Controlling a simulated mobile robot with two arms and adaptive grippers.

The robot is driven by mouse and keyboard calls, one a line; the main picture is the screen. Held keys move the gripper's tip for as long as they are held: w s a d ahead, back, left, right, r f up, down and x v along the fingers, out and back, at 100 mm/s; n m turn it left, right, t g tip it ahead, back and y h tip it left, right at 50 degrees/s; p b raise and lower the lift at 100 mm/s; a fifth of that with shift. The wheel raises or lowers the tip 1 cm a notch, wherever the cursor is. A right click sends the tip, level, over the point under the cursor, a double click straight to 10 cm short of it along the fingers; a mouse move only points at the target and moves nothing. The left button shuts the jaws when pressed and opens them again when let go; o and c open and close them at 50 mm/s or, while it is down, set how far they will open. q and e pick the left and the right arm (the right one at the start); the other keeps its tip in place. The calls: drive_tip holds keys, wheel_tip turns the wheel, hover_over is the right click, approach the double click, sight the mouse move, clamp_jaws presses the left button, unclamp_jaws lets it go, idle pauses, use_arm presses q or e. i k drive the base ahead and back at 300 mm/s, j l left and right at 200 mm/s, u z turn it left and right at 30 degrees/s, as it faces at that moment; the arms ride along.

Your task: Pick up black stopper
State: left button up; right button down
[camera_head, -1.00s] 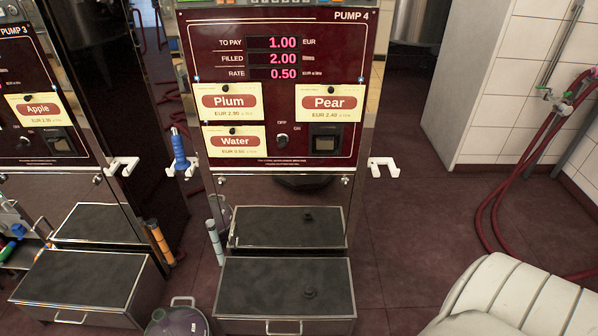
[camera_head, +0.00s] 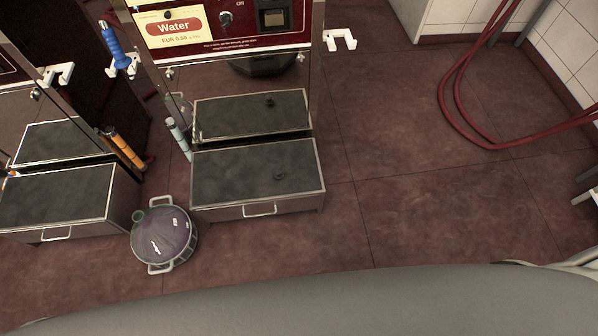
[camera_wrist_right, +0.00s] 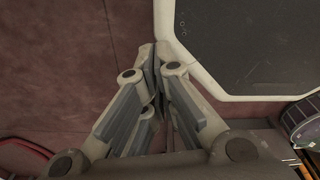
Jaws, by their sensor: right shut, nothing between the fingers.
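The black stopper (camera_head: 279,176) is a small dark knob on the dark top of the low drawer box (camera_head: 230,190) at the foot of the pump. It stands right of the middle of that top, and nothing touches it. A matching dark knob shows higher up in the shiny pump front, which looks like a reflection. My right gripper (camera_wrist_right: 155,62) shows in the right wrist view, shut and empty, with its fingers together. The stopper cannot be made out in that view. My left gripper is not in view.
A lidded purple pot (camera_head: 165,238) stands on the floor left of the box. A second drawer box (camera_head: 60,195) is further left. Red hoses (camera_head: 465,110) lie at upper right. The floor right of the box is clear. A large grey shape fills the bottom edge.

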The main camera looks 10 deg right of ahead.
sight(278, 174)
drive_tip(key=u, duration=1.55)
drive_tip(key=i+l, duration=0.2)
drive_tip(key=i, duration=0.2)
drive_tip(key=i+l+z, duration=0.1)
drive_tip(key=i+z, duration=0.15)
drive_tip(key=z, duration=0.2)
drive_tip(key=i+z, duration=0.3)
drive_tip(key=z, duration=0.15)
